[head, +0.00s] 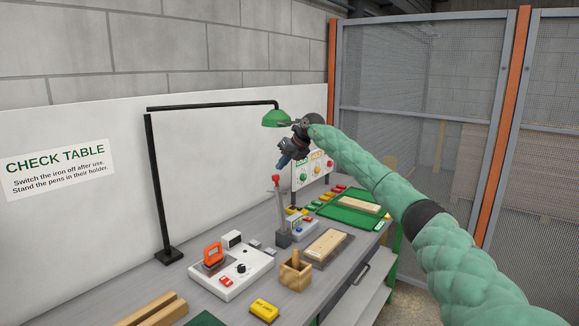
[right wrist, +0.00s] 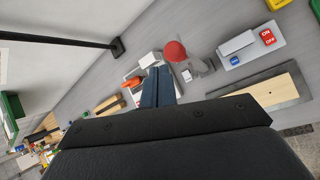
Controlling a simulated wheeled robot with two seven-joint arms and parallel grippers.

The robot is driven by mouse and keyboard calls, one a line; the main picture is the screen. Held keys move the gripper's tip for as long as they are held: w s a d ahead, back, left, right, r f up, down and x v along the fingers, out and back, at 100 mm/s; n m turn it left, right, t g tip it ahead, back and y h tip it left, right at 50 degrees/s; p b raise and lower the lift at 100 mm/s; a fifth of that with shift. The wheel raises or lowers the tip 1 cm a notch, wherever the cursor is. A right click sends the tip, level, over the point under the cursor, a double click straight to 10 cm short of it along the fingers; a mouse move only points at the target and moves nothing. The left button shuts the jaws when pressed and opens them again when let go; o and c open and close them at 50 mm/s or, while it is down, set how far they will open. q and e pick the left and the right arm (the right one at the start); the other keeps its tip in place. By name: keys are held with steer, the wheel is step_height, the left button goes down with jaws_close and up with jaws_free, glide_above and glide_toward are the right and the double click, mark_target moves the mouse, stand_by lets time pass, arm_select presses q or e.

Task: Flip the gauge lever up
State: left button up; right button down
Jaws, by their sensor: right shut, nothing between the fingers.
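The gauge (head: 283,239) is a grey stand on the table with a lever that ends in a red knob (head: 276,178). In the head view the lever points up, leaning slightly left. My right gripper (head: 283,162) is shut and empty, with its blue-grey fingertips just above and right of the knob in that picture. In the right wrist view the shut fingers (right wrist: 157,72) show left of the red knob (right wrist: 175,51), with a small gap in the picture; contact cannot be told. The grey gauge body (right wrist: 203,68) shows beyond the knob. My left gripper is out of view.
A green lamp (head: 276,118) on a black frame hangs close by my right gripper. A mesh fence stands right.

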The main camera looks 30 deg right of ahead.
arm_select(q)
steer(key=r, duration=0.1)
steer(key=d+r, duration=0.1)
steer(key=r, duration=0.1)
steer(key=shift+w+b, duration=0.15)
steer(key=shift+b, duration=0.25)
arm_select(e)
steer(key=s+d+r, duration=0.2)
steer(key=shift+s+d+r, duration=0.15)
steer(key=shift+s+d, duration=0.1)
steer(key=shift+s, duration=0.15)
